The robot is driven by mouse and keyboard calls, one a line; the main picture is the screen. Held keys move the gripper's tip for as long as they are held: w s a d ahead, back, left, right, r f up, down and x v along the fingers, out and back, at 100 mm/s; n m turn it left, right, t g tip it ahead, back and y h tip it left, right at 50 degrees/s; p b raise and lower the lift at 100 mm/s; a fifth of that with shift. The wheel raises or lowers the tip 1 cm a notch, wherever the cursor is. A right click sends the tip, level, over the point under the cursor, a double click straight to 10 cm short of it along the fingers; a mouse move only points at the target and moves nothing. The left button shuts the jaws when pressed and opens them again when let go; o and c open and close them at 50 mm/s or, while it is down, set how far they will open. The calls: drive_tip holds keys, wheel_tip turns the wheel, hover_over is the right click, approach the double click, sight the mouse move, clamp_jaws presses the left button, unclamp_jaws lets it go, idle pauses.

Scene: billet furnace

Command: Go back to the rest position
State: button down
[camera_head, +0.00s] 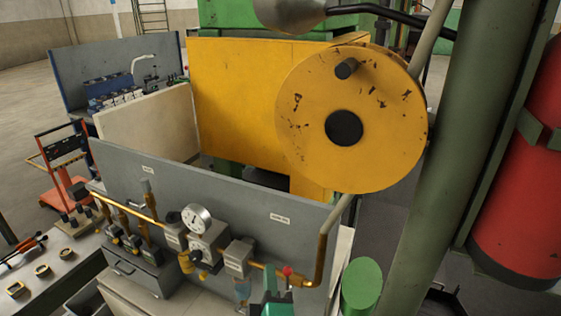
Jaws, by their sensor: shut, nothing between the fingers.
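My gripper is not in view. No part of my arm can be made out with certainty. A grey panel (215,185) carries a copper pipe (325,250) with a round pressure gauge (197,218) and several grey valve boxes. A large yellow wheel (300,150) with a dark hub and a dark handle stands in front of a yellow panel (230,80).
A green post (450,160) and a red cylinder (525,190) stand at the right. A grey rounded head on a dark arm (405,18) hangs at the top. A bench (50,285) is at lower left, with an orange trolley (65,165) behind. Open floor (30,100) lies at far left.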

drive_tip(key=s+r+m+t+p, duration=0.2)
drive_tip(key=s+r+m, duration=0.15)
drive_tip(key=r, duration=0.85)
drive_tip(key=s+r+m+t+p, duration=0.1)
drive_tip(key=s+r+m, duration=0.25)
drive_tip(key=r, duration=0.95)
drive_tip(key=s+d+r+m+t+h+p, duration=0.1)
drive_tip(key=s+d+r+m+t+p, duration=0.1)
drive_tip(key=s+r+m, duration=0.7)
drive_tip(key=s+r, duration=0.3)
drive_tip(key=r, duration=0.4)
drive_tip(key=shift+s+t, duration=0.35)
drive_tip(key=shift+t, duration=0.05)
drive_tip(key=shift+f, duration=0.1)
